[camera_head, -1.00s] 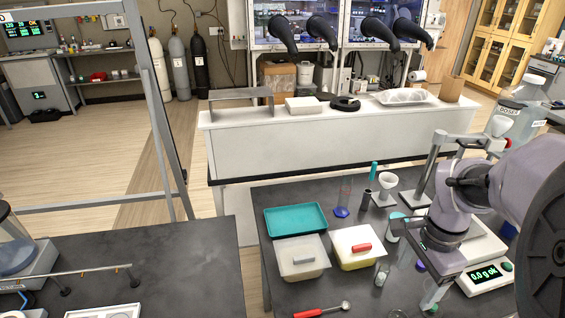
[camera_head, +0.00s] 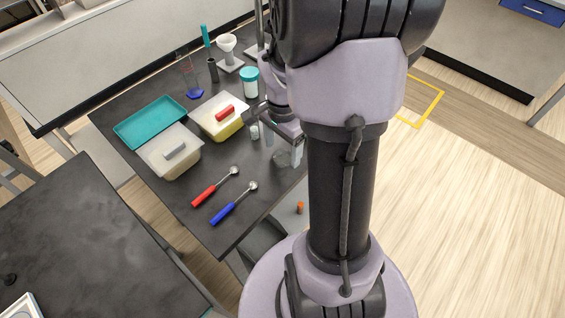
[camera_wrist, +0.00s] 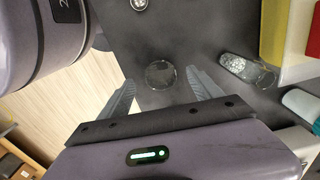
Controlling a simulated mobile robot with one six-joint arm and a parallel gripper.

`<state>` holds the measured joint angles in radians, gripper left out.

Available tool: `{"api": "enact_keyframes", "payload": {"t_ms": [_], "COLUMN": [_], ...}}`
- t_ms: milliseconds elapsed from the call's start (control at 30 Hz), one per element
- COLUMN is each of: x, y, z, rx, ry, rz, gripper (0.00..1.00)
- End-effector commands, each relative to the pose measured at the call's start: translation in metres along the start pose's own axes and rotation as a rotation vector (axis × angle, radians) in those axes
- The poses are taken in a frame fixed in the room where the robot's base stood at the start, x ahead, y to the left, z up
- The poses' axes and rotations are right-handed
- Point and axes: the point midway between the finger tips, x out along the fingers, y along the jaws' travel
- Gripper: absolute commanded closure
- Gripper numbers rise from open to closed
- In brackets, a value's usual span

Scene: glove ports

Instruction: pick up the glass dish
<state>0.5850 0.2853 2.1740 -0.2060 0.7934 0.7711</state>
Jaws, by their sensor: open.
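The glass dish (camera_wrist: 161,74) is a small, round, clear dish on the dark bench top in the wrist view. It also shows in the head view (camera_head: 282,158), partly beside my arm's end. My gripper (camera_wrist: 162,84) is open and empty. Its two grey fingers stand apart to the left and right of the dish in the wrist picture, and the dish shows between their tips. I cannot tell the height of the fingers above the bench. In the head view my arm hides most of the gripper.
A glass jar with whitish contents (camera_wrist: 238,66) stands right of the dish. Red (camera_head: 205,194) and blue (camera_head: 226,212) scoops lie near the bench's front edge.

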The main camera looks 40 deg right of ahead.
Motion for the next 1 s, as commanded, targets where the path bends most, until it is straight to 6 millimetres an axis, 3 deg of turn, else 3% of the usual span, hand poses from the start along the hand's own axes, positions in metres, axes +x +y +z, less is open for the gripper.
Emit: {"api": "enact_keyframes", "payload": {"t_ms": [33,100,300,633,867,1000], "x": [0.017,0.028,0.026,0.026,0.025,0.014], "y": [0.0,0.0,0.0,0.0,0.0,-0.001], "z": [-0.002,-0.001,-0.001,-0.001,-0.001,-0.001], "rx": [0.0,-0.001,-0.001,-0.001,-0.001,0.0], "ry": [-0.001,-0.001,0.001,0.0,0.0,0.001], "rz": [0.002,0.002,0.0,0.0,0.0,-0.001], "gripper": [0.26,0.26,0.26,0.9,0.9,0.9]}}
